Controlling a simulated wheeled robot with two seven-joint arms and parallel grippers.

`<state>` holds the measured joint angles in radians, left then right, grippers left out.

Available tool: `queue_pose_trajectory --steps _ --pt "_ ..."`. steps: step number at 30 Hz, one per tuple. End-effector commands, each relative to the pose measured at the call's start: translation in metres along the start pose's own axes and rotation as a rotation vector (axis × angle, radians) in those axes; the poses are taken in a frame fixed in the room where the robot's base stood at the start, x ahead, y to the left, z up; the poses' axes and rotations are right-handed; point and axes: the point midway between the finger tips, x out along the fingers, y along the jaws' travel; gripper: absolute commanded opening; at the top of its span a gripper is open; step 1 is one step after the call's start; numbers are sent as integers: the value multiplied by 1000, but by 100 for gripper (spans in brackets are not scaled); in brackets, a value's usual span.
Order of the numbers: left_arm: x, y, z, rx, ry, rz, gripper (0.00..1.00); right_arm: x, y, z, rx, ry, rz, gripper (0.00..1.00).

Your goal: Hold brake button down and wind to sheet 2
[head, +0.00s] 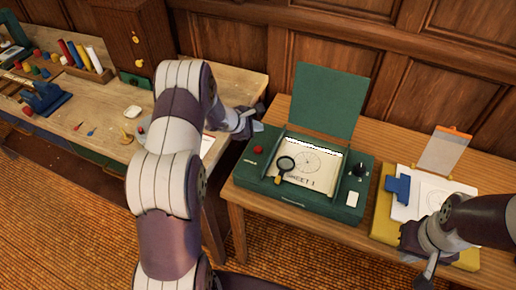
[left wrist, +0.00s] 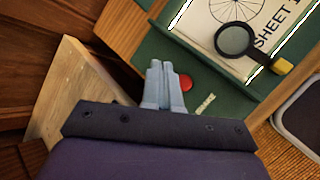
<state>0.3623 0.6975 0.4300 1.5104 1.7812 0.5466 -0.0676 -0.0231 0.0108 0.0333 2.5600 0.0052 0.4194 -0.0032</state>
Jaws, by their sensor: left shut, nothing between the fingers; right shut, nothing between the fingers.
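A green drafting box (head: 292,211) with its lid raised stands on the right-hand table. Its window shows a paper sheet (head: 318,163) reading "SHEET 1" with a wheel drawing. The red brake button (head: 258,150) is at the box's left; it also shows in the left wrist view (left wrist: 186,82). A dark winding knob (head: 359,171) is at the right. A magnifier (head: 286,164) lies over the sheet. My left gripper (head: 258,110) is shut and empty, just behind and left of the button; its fingers (left wrist: 164,68) appear beside the button, apart from it. My right gripper (head: 426,277) is shut and empty, right of the box.
A yellow board (head: 383,232) with a blue clip (head: 398,188) and paper lies right of the box, near my right gripper. The raised green lid (head: 326,100) stands behind the window.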

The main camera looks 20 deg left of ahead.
Motion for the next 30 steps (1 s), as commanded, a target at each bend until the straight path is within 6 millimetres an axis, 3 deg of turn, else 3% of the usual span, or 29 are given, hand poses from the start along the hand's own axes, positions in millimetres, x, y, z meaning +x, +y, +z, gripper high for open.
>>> queue_pose_trajectory --steps 15,30 --pt "46 -34 -34 0 0 -2 0 0 0 0 0 0 0 0" --pt "50 -37 -37 1 1 -1 0 0 0 0 0 0 0 0"
